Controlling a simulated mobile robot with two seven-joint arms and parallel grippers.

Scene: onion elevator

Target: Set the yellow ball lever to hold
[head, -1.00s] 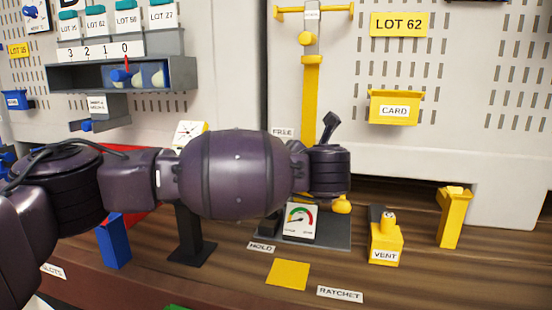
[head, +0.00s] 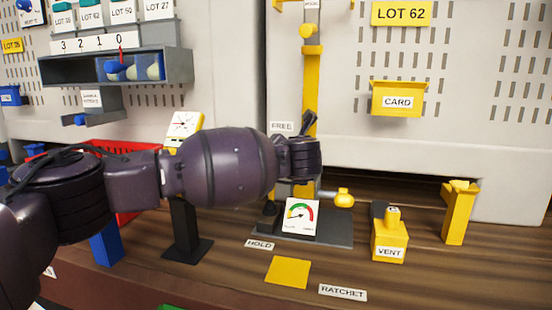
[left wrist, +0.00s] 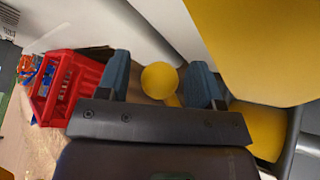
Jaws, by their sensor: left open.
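A round yellow ball (left wrist: 159,78) shows in the left wrist view between the two blue-grey fingers of my open left gripper (left wrist: 160,64). I cannot tell whether either finger touches it. In the head view my left wrist (head: 298,158) covers the lower yellow post (head: 310,90), and my fingertips and this ball are hidden behind it. The FREE label (head: 282,127) is just above my wrist, and the HOLD label (head: 259,244) is on the bench below it. My right gripper is not in view.
A gauge (head: 300,215) stands on the grey base plate (head: 335,236). A yellow knob on a rod (head: 344,197) sticks out to its right. The yellow VENT block (head: 389,240) and a yellow stand (head: 459,212) are farther right. A red basket (left wrist: 72,85) is left of the gripper.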

